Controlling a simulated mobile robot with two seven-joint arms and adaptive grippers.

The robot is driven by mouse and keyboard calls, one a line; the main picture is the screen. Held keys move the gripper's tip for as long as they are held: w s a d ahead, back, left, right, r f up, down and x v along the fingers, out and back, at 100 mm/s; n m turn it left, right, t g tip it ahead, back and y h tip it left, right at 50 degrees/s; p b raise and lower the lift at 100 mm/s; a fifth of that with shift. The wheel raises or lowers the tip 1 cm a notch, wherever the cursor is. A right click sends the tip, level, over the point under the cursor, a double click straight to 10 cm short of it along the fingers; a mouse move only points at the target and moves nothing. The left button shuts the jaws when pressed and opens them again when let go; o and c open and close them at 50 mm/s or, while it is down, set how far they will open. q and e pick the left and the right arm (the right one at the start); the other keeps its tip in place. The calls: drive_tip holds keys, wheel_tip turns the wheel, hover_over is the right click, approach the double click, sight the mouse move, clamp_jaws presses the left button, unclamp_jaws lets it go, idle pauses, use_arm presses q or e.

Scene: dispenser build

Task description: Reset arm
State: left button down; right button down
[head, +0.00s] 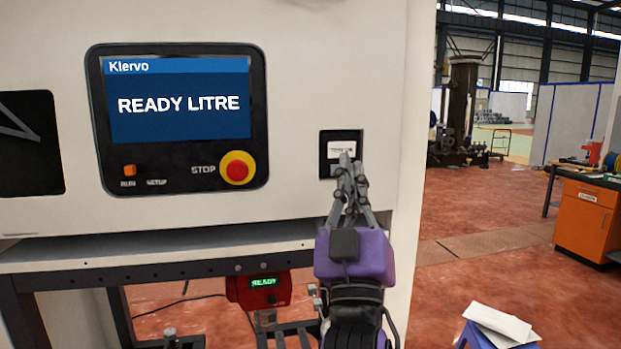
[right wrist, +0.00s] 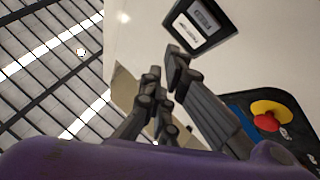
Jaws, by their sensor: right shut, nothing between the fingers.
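My right gripper (head: 346,162) is in front of the white machine panel, fingers pointing up and away from me. It is shut and empty. Its fingertips overlap the lower edge of a small black recess with a white label (head: 341,149); I cannot tell whether they touch it. The right wrist view shows the fingers (right wrist: 166,72) just below the same label (right wrist: 199,20). The purple wrist housing hides part of the shelf edge behind it. My left gripper is not in view.
The control panel screen (head: 180,105) reads "READY LITRE". Beside its orange switch (head: 130,170) is a red STOP button (head: 237,168). A red device (head: 262,288) showing "READY" is under the shelf (head: 150,254).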

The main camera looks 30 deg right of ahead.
drive_tip(key=w+a+f+n+y, duration=0.25)
drive_tip(key=w+f+y, duration=0.2)
drive_tip(key=f, duration=0.35)
drive_tip(key=w+a+f+n+y, duration=0.1)
drive_tip(key=w+a+f+y, duration=0.3)
drive_tip(key=f, duration=0.4)
wheel_tip(320, 180, down, 19)
drive_tip(key=s+a+g+y, duration=0.2)
drive_tip(key=g+y, duration=0.2)
drive_tip(key=s+a+f+g+y+p, duration=0.1)
drive_tip(key=s+f+g, duration=0.3)
drive_tip(key=f, duration=0.8)
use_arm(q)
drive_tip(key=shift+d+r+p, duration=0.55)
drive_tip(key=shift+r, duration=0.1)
use_arm(e)
drive_tip(key=s+f+g, duration=0.3)
drive_tip(key=s+f, duration=0.7)
drive_tip(key=s, duration=0.4)
drive_tip(key=s+f+g, duration=0.3)
drive_tip(key=s+f, duration=0.7)
drive_tip(key=s, duration=0.5)
drive_tip(key=shift+s+a+f+m+y, duration=0.15)
drive_tip(key=shift+s+f+m+y, duration=0.05)
drive_tip(key=shift+f+m+y, duration=0.2)
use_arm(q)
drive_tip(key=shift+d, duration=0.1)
